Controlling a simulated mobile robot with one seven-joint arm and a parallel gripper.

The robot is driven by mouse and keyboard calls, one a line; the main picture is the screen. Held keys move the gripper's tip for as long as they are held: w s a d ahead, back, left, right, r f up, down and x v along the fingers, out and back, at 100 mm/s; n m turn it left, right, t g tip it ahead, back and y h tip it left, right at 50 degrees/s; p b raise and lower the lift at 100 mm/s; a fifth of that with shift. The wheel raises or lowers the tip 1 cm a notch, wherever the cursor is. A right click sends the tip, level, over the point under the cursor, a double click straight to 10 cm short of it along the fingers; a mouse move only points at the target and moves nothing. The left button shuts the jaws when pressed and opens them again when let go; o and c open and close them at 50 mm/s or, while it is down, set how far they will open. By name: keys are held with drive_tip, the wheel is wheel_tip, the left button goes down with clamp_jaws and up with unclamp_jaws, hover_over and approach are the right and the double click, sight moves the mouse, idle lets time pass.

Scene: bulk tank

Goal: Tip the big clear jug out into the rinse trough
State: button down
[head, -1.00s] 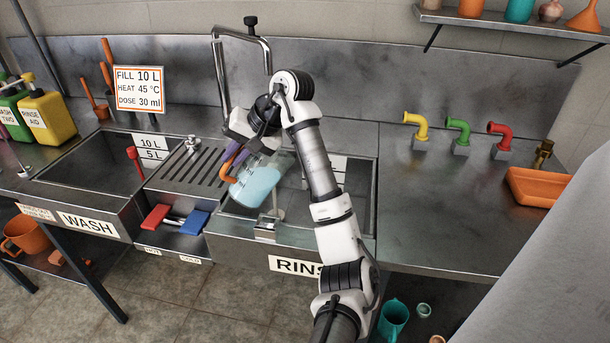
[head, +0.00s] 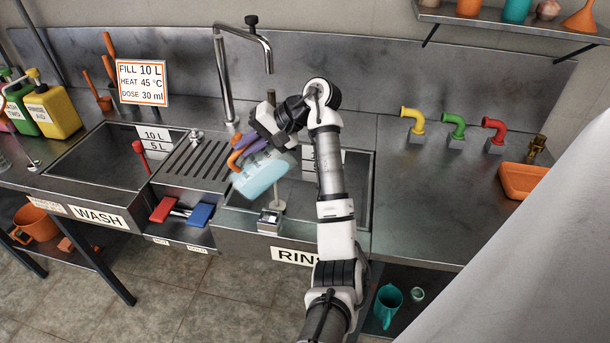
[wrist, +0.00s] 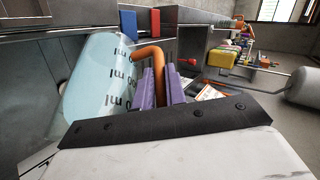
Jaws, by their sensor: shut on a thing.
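The big clear jug (head: 258,177) holds pale blue liquid and has an orange handle (head: 236,156). My gripper (head: 248,146) is shut on the handle with its purple fingers. In the head view the jug is strongly tilted over the left part of the rinse trough (head: 354,200). In the wrist view the jug (wrist: 92,85) lies at the left with black ml marks, and the purple fingers (wrist: 160,88) close around the orange handle. No stream of liquid is clearly visible. My arm hides part of the trough.
The wash trough (head: 95,160) lies left, beyond a ribbed drainer (head: 193,160). A tall tap (head: 223,75) stands behind. Red and blue blocks (head: 201,214) sit at the front. Yellow, green and red pipes (head: 455,126) and an orange tray (head: 522,181) occupy the right counter.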

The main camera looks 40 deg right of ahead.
sight(269, 146)
drive_tip(key=shift+s+d+r+t+y+b, duration=0.1)
drive_tip(key=shift+d+r+t+y+b, duration=0.2)
drive_tip(key=shift+d+r+y+b, duration=0.3)
drive_tip(key=shift+d, duration=0.1)
drive_tip(key=shift+s+d+r+m+y+b, duration=0.15)
drive_tip(key=shift+d+m+y+b, duration=0.15)
drive_tip(key=shift+d+y+b, duration=0.65)
drive_tip(key=shift+s+d+r+t+b, duration=0.1)
drive_tip(key=shift+d+r+t+b, duration=0.1)
drive_tip(key=shift+d+b, duration=0.15)
drive_tip(key=shift+s+d+r+t+b, duration=0.1)
drive_tip(key=shift+d+t+b, duration=0.15)
drive_tip(key=shift+d, duration=0.2)
drive_tip(key=shift+d+r+m+y, duration=0.2)
drive_tip(key=shift+d+m+y, duration=0.15)
drive_tip(key=shift+d, duration=0.25)
drive_tip(key=shift+s+d+b, duration=0.1)
drive_tip(key=shift+b, duration=0.2)
drive_tip(key=shift+s+d+f+m+t+y+b, duration=0.15)
drive_tip(key=shift+d+t+y+b, duration=0.1)
drive_tip(key=shift+d+y+b, duration=0.35)
drive_tip(key=shift+s+d+f+m+t+y+b, duration=0.1)
drive_tip(key=shift+d+f+t+y+b, duration=0.15)
drive_tip(key=shift+d+b, duration=0.4)
drive_tip(key=shift+a+r, duration=0.1)
drive_tip(key=shift+r, duration=0.1)
